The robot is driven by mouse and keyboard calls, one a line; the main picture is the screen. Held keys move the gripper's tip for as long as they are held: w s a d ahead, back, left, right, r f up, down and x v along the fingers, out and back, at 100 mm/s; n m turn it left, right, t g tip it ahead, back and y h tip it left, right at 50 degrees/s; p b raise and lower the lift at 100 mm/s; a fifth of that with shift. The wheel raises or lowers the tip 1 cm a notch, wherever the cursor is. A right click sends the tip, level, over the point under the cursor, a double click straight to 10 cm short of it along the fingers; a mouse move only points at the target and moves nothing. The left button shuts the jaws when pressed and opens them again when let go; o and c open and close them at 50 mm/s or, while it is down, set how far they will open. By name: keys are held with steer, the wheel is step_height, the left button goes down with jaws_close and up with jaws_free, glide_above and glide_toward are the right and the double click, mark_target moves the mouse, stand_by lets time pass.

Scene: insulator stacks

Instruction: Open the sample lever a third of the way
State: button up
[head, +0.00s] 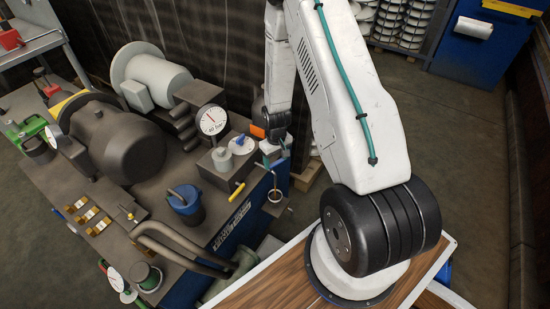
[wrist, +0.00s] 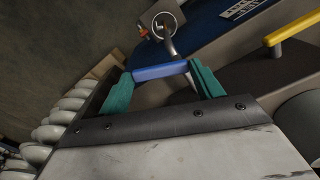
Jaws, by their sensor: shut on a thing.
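The sample lever (wrist: 160,71) is a short blue handle in the wrist view, spanning the gap between my two teal fingers. My gripper (wrist: 163,82) is shut on it, with one finger at each end of the handle. A thin metal spout (wrist: 169,43) runs from behind the lever towards a small round cup (wrist: 164,25). In the head view my gripper (head: 272,152) is at the right front corner of the machine bench, above the cup (head: 276,198). The lever is mostly hidden there by my arm and fingers, and its angle is hard to tell.
A yellow lever (head: 237,192) sticks out left of my gripper; it also shows in the wrist view (wrist: 291,35). White insulator stacks (wrist: 58,118) are at left in the wrist view.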

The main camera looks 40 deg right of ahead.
mark_target(276, 163)
stand_by(0.3)
steer(key=o, duration=1)
steer(key=shift+r, duration=3.9)
